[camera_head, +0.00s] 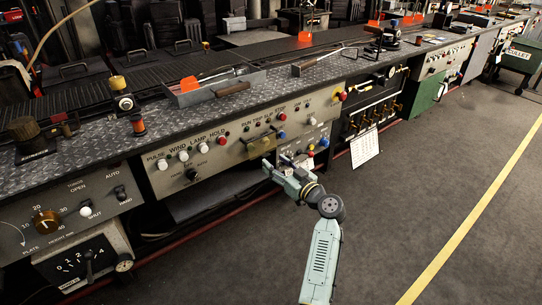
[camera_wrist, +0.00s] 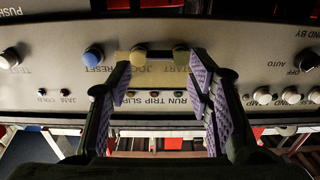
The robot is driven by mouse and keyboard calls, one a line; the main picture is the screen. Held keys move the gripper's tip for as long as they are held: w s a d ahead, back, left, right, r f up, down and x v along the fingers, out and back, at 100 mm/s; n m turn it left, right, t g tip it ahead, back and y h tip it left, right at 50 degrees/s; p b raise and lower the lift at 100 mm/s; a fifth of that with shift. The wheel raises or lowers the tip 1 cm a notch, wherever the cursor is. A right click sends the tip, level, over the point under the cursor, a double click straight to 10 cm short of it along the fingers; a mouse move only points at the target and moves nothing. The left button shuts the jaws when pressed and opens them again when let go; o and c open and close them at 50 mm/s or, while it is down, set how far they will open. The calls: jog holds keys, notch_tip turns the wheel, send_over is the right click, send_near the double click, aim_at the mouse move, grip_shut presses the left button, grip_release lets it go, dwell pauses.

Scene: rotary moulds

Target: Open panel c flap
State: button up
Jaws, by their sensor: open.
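I cannot read a letter "C" on this panel. In the wrist view, upside down, the yellowish flap (camera_wrist: 150,62) lies across the buttons labelled JOG and START. My gripper (camera_head: 278,166) is just in front of the panel, below and right of the flap. In the wrist view my gripper (camera_wrist: 160,80) is open and empty, its purple-padded fingers either side of the flap. Whether they touch it is unclear.
A blue button (camera_wrist: 93,55) is beside the flap. Pulse, wind and lamp knobs (camera_head: 183,155) line the panel's left part. The bench top (camera_head: 75,160) holds a metal tray (camera_head: 213,85) and tools. The floor (camera_head: 420,180) in front is clear.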

aim_at(264, 147)
jog(key=shift+p+x, duration=0.35)
jog(key=shift+x, duration=1.5)
jog(key=shift+c, duration=0.4)
grip_shut()
